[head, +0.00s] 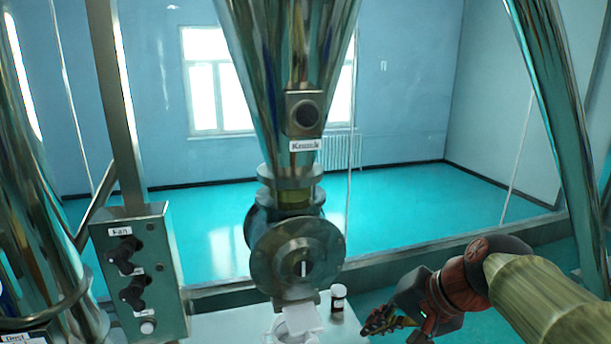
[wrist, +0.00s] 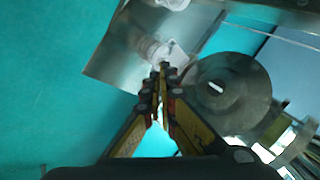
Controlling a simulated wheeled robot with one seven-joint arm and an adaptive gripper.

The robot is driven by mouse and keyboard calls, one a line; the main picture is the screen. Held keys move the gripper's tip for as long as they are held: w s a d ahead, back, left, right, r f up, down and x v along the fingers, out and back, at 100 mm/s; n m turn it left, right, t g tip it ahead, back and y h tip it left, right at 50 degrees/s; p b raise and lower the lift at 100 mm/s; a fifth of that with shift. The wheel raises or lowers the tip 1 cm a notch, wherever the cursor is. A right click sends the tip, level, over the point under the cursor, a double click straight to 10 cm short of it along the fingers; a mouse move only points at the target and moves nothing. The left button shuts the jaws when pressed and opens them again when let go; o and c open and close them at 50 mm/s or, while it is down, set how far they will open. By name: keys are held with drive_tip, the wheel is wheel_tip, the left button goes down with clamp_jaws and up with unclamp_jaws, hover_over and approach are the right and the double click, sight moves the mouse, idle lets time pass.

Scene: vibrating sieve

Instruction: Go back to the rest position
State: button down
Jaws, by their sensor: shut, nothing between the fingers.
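My gripper (head: 378,321) is at the lower right of the head view, to the right of the small table and apart from everything there. In the wrist view its two fingers (wrist: 160,72) come together at the tips, with nothing between them. My arm reaches in from the right edge of the head view.
A steel valve (head: 297,262) hangs under a funnel (head: 262,45). Below it, a table (head: 232,325) holds a white container (head: 295,322) and a small dark bottle (head: 338,298). A control box (head: 165,265) with knobs stands left. A steel leg (head: 558,110) rises at the right.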

drive_tip(key=s+d+f+n+h+b, duration=0.2)
drive_tip(key=s+f+b, duration=0.5)
drive_tip(key=f, duration=0.6)
drive_tip(key=s+d+f+n+h+b, duration=0.2)
drive_tip(key=s+d+f+n+b, duration=0.2)
drive_tip(key=s+f+b, duration=0.4)
wheel_tip(320, 180, down, 5)
drive_tip(key=shift+s+f+h+b, duration=0.15)
drive_tip(key=shift+h+b, duration=0.25)
drive_tip(key=shift+b, duration=0.5)
